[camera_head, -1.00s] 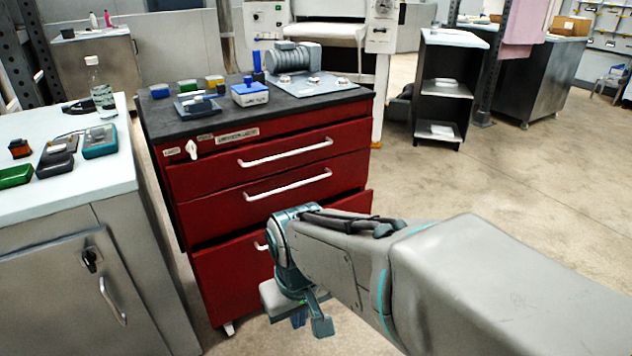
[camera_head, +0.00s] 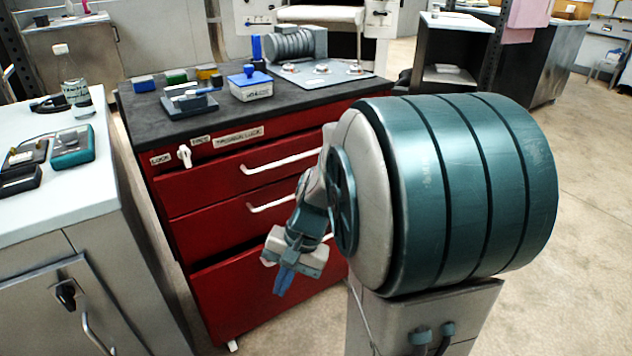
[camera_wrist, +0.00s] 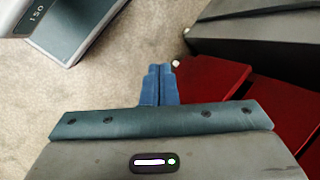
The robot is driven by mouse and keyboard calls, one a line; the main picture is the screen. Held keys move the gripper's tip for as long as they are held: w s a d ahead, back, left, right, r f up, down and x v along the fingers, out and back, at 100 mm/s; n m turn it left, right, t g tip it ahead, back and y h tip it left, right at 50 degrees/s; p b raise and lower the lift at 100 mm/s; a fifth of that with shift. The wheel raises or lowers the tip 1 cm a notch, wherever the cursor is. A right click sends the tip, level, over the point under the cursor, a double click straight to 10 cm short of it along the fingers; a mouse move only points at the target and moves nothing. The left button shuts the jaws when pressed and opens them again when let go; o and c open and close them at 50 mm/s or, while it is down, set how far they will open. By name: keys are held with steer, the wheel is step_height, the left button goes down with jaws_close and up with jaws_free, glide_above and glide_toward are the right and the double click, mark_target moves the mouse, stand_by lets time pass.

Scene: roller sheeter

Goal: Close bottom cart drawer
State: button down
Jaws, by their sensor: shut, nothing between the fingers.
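The red cart (camera_head: 180,190) stands in the middle of the head view, with stacked drawers and white bar handles. Its bottom drawer (camera_head: 225,300) sticks out a little, with a dark gap above its front. My gripper (camera_head: 282,283) hangs in front of this drawer, fingers pointing down; whether it touches the front cannot be told. My arm hides the right part of the drawers and most of the bottom handle. In the wrist view the blue fingers (camera_wrist: 158,86) are together and empty, with red cart panels (camera_wrist: 212,90) to their right.
A grey cabinet with a pale top (camera_head: 40,215) stands close to the cart's left. The cart's black top (camera_head: 220,120) carries small boxes, a blue-lidded box (camera_head: 250,85) and a motor-like unit (camera_head: 295,45). Open floor (camera_head: 560,260) lies to the right.

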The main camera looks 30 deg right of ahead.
steer(key=w+d+f+m+t+y+b, duration=0.2)
steer(key=w+d+f+m+t, duration=0.25)
steer(key=d+m, duration=0.35)
steer(key=w+d+f+m+t+y+b, duration=0.25)
steer(key=w+d+f+m+t, duration=0.3)
steer(key=d, duration=0.45)
steer(key=s+d+f+m+t+h+b, duration=0.15)
steer(key=d+m+t+h, duration=0.25)
steer(key=d+m, duration=0.5)
steer(key=s+d+f+m+t+h, duration=0.15)
steer(key=d+m+t+h, duration=0.3)
steer(key=d, duration=0.85)
steer(key=w+a+b, duration=0.1)
steer(key=w+b, duration=0.4)
steer(key=w, duration=0.9)
steer(key=shift+f+g+y, duration=0.15)
steer(key=shift+g+y, duration=0.15)
steer(key=shift+g, duration=0.05)
